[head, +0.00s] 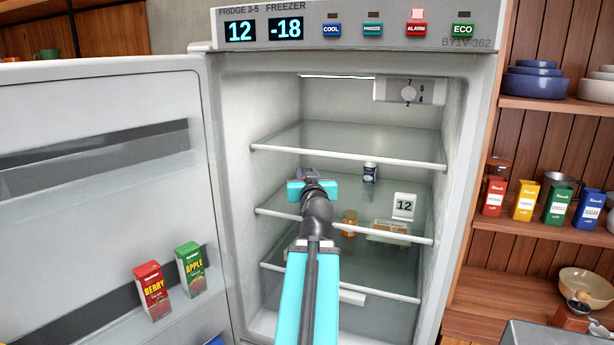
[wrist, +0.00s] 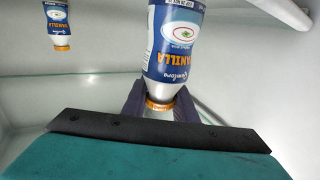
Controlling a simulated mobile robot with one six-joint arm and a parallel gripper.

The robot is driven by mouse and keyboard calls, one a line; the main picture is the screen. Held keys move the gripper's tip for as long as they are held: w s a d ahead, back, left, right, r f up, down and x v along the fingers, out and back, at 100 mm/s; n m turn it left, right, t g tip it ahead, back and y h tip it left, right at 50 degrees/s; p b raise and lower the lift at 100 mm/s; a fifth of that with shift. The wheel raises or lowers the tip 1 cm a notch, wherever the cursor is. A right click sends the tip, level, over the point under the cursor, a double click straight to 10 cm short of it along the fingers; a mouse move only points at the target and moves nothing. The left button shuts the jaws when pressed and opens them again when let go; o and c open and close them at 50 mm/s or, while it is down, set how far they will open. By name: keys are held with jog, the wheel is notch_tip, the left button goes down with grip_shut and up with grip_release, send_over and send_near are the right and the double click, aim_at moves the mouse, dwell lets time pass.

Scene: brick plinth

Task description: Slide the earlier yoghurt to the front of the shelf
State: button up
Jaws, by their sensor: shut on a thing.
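A blue and white vanilla yoghurt (wrist: 172,45) with an orange band is between the two dark fingers of my gripper (wrist: 157,107) in the wrist view. My gripper is shut on it near the orange band. In the head view my gripper (head: 312,178) is inside the fridge, over the middle shelf (head: 340,222), and hides the held yoghurt. A second, similar yoghurt (head: 370,172) stands farther right on that shelf. It also shows in the wrist view (wrist: 58,28), at upper left and apart from the fingers. I cannot read the dates for certain.
A white card marked 12 (head: 404,206) stands at the right. An amber jar (head: 349,222) and a clear box (head: 388,231) show lower down. A glass shelf (head: 350,145) lies above my gripper. The open door (head: 100,200) is at left, with juice cartons (head: 152,290).

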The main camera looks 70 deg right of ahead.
jog(key=o, duration=1.2)
jog(key=shift+s, duration=0.15)
jog(key=shift+s+a+f+b, duration=0.15)
jog(key=shift+a+b, duration=0.1)
jog(key=shift+b, duration=1)
jog(key=b+v, duration=0.1)
jog(key=b, duration=0.4)
jog(key=shift+s+a, duration=0.15)
jog(key=shift+a, duration=0.2)
jog(key=shift+s+a+b, duration=0.15)
jog(key=shift+a+b, duration=0.1)
jog(key=shift+b, duration=0.5)
jog(key=shift+b+v, duration=5.45)
jog(key=shift+b, duration=0.75)
